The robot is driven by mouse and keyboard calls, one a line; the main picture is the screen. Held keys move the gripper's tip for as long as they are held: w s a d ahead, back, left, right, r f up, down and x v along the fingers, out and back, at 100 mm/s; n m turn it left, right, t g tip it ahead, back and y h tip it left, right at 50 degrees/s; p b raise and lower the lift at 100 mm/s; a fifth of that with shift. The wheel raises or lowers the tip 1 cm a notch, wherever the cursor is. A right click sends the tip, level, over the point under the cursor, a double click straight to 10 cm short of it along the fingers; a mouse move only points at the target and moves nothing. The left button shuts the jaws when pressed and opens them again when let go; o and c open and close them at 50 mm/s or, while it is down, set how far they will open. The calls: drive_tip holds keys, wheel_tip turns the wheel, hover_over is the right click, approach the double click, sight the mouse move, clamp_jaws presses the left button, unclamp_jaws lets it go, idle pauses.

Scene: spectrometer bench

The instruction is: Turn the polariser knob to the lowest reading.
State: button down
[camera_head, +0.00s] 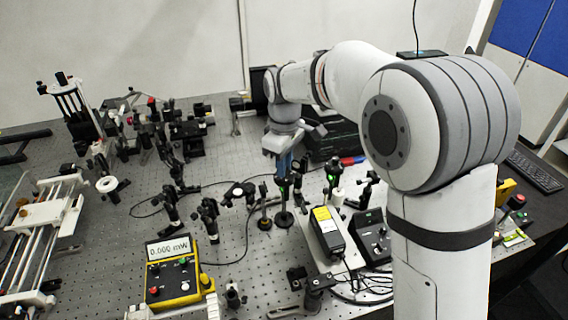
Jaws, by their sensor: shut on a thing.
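My gripper (283,174) points down over the middle of the bench, at the top of a dark post-mounted optic (284,217) with a green glow. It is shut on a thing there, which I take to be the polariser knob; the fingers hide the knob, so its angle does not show. The yellow power meter (172,270) stands at the front left. Its display (168,248) appears to read 0.000 mW.
Several post-mounted optics stand close around my gripper, one with a white body (337,197). A black and yellow box (328,232) and a black control box (370,238) stand to the right. Cables cross the perforated bench (110,250). A linear stage (45,215) is at left.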

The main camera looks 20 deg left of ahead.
drive_tip(key=shift+n, duration=0.5)
drive_tip(key=c, duration=1.3)
unclamp_jaws()
drive_tip(key=shift+c, duration=0.2)
drive_tip(key=shift+r+b, duration=0.45)
drive_tip(key=shift+r, duration=3.45)
